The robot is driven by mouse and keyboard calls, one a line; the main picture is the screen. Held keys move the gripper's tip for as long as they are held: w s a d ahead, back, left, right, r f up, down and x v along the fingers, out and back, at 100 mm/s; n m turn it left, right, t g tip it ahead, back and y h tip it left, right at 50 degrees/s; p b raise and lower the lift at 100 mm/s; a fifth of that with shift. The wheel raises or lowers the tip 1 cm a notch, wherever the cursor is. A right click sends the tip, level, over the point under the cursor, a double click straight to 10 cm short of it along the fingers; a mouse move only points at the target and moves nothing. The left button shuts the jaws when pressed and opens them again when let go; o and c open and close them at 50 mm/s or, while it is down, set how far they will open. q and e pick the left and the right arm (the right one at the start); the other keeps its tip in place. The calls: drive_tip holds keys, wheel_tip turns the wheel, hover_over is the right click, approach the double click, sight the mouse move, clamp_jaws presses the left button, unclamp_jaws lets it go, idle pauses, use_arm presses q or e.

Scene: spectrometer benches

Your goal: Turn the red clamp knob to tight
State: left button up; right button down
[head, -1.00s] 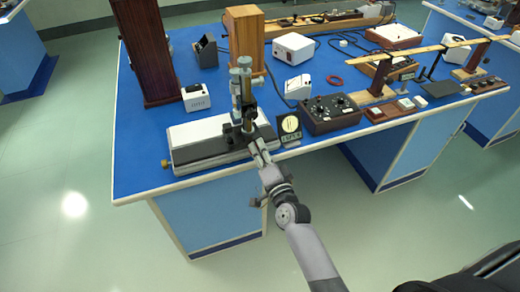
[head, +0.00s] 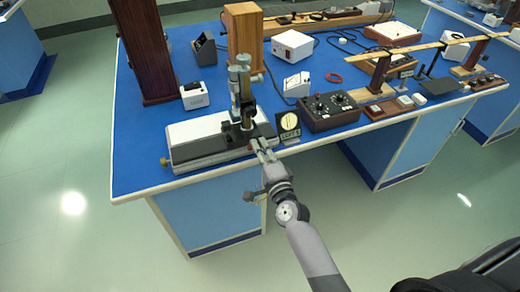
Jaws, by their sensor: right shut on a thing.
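A measuring instrument with a white-topped dark base (head: 205,136) and an upright grey tube (head: 240,78) stands at the front left of the blue bench. The red clamp knob (head: 251,149) shows only as a small red spot low on the instrument's front right, mostly hidden by my fingers. My right gripper (head: 258,146) reaches up from the lower right and is shut on the knob. The knob's turn angle is too small to tell. My left gripper is out of view.
A small dial stand (head: 289,125) is close to the right of my gripper. A dark control box (head: 329,111) and a white meter (head: 297,86) stand beyond it. A tall wooden block (head: 245,38) is behind. The floor in front is clear.

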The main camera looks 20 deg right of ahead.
drive_tip(key=c, duration=1.7)
unclamp_jaws()
drive_tip(key=s, duration=1.2)
drive_tip(key=shift+d, duration=0.2)
